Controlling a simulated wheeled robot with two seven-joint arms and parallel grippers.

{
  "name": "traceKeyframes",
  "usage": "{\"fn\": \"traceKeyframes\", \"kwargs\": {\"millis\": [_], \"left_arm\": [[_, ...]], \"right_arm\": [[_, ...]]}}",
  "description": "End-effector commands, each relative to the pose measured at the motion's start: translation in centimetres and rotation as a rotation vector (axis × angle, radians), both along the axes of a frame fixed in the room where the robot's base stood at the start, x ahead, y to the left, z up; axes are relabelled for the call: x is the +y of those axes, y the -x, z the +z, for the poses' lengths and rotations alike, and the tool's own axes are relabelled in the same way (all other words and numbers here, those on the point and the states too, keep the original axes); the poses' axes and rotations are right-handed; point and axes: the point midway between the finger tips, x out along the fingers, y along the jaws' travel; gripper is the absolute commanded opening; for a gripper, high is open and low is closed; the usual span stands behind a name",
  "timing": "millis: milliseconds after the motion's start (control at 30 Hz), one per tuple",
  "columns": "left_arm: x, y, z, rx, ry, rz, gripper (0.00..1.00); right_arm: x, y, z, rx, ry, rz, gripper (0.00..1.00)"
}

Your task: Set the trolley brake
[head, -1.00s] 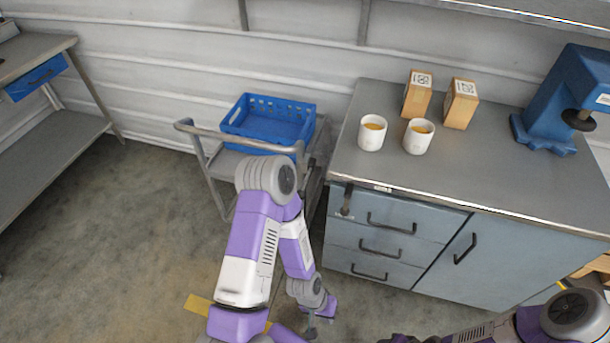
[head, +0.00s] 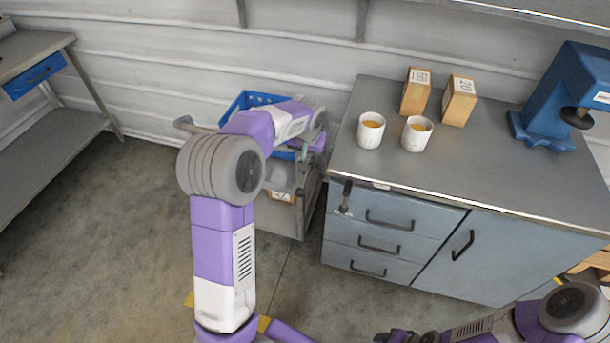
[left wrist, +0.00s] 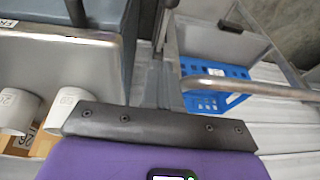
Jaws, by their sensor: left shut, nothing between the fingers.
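The grey metal trolley (head: 282,218) stands against the wall, left of the workbench. It carries a blue crate (head: 240,103), and its rail also shows in the left wrist view (left wrist: 250,88). My left arm reaches across the trolley and hides much of its top. My left gripper (head: 304,153) is shut and empty by the trolley's right side, near the gap to the bench. A small dark part (left wrist: 230,27) sits on the trolley in the left wrist view; I cannot tell whether it is the brake. My right gripper (head: 405,337) is at the bottom edge, its fingers unclear.
The workbench (head: 470,180) bears two white cups (head: 371,130) (head: 417,134), two cardboard boxes (head: 416,92) (head: 459,101) and a blue press (head: 560,100). A box (head: 282,196) sits low in the trolley. A shelved table (head: 45,130) stands at far left. The floor between is open.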

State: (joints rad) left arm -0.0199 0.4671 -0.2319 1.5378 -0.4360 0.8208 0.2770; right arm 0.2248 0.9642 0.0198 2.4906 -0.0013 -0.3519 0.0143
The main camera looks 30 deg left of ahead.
Motion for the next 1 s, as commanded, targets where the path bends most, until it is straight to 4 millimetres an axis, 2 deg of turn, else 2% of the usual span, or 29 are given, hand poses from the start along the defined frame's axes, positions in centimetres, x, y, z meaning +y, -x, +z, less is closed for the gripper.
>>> {"fn": "traceKeyframes", "kwargs": {"millis": [267,433,833,1000], "left_arm": [[-0.1,0.0,-0.1,0.002,0.001,0.000,0.00],[0.1,-0.3,-1.4,0.004,0.002,-0.001,0.00],[1.2,-2.4,-9.3,0.005,0.002,0.000,0.00],[1.7,-2.6,-12.0,0.003,0.003,0.000,0.00]], "right_arm": [[0.0,0.0,0.0,0.000,0.000,0.000,0.53],[0.0,0.0,-0.4,0.000,0.000,0.000,0.53],[0.0,0.0,-2.7,0.000,0.000,0.000,0.53],[0.0,0.0,-3.6,0.000,0.000,0.000,0.53]]}}
